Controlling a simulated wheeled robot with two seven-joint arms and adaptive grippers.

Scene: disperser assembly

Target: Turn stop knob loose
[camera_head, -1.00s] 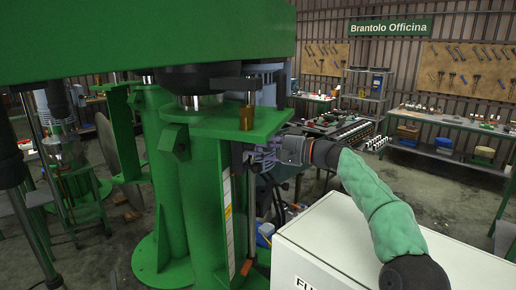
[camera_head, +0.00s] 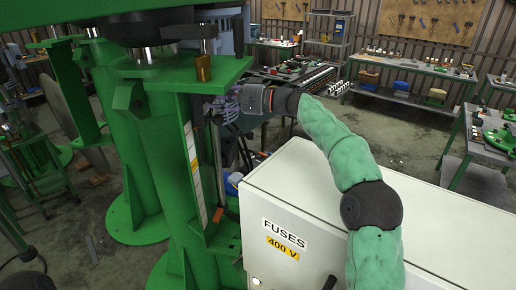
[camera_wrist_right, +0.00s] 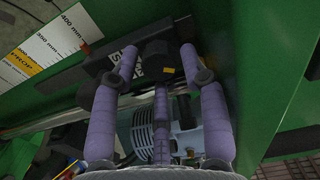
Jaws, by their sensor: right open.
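The dark stop knob (camera_wrist_right: 158,50) shows at the upper middle of the right wrist view, on a black block (camera_wrist_right: 105,72) with partly hidden white lettering. My right gripper (camera_wrist_right: 159,52) has its purple fingers spread, with tips to the left and right of the knob and a third finger below it. I cannot tell whether any finger touches the knob. In the head view my right gripper (camera_head: 227,108) reaches in beside the green machine column (camera_head: 165,150), under its green plate; the knob is hidden there. My left gripper is not in view.
The white fuse cabinet (camera_head: 300,200) stands below my right arm. A measuring scale (camera_wrist_right: 45,50) runs along the green column. A brass piece (camera_head: 203,68) sits at the green plate's edge. Workbenches (camera_head: 410,98) stand at the back.

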